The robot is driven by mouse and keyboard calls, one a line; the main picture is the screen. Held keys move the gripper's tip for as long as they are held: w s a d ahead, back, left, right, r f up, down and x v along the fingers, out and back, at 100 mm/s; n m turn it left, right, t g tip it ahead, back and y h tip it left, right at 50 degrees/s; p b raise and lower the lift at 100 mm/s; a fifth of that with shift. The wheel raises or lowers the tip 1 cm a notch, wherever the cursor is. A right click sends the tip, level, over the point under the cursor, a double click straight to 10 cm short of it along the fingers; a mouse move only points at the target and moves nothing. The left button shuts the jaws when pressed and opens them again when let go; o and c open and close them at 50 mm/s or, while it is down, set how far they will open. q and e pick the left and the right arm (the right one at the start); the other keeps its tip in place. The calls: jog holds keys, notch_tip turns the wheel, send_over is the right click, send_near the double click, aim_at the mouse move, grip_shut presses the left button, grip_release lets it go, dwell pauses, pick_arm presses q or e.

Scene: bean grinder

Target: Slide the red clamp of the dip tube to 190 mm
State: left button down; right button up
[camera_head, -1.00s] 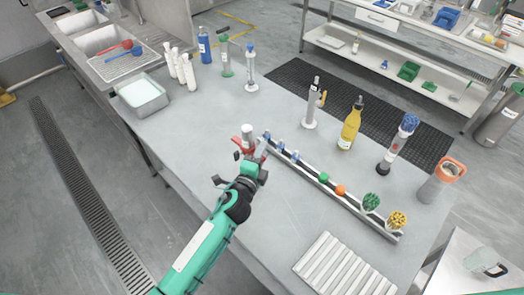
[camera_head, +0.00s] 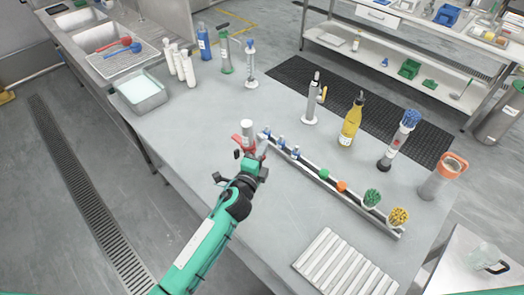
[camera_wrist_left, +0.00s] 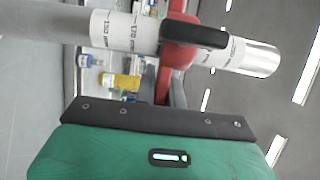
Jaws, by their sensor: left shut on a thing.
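The dip tube (camera_head: 246,130) is a white tube standing up near the left end of the long rack. The red clamp (camera_head: 245,148) is around it, partly hidden by my left gripper (camera_head: 249,152). In the left wrist view, the tube (camera_wrist_left: 118,31) lies across the top of the picture with printed scale marks and a shiny metal end (camera_wrist_left: 258,57) at right. The red clamp (camera_wrist_left: 177,52) wraps the tube there, with a dark finger across it. Figures are printed on both sides of the clamp; its exact reading is unclear. My left gripper is shut on the clamp. My right gripper is out of view.
The long rack (camera_head: 325,185) with small brushes and coloured items runs to the lower right. A yellow bottle (camera_head: 350,125) and a grey cylinder (camera_head: 313,100) stand behind it. A white ribbed mat (camera_head: 345,268) lies at the front. The tabletop (camera_head: 195,118) left of the tube is clear.

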pick_arm(q)
notch_tip(320, 180, down, 3)
jog(key=shift+w+r+b, duration=0.1)
jog(key=shift+b, duration=0.7)
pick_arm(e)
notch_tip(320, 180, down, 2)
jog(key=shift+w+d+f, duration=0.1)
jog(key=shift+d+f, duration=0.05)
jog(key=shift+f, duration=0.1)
pick_arm(q)
jog(key=c, duration=1.5)
grip_release()
jog(key=b+v, duration=0.3)
jog(key=v, duration=1.1)
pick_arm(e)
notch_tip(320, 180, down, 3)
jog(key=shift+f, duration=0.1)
pick_arm(q)
jog(key=shift+w, duration=0.1)
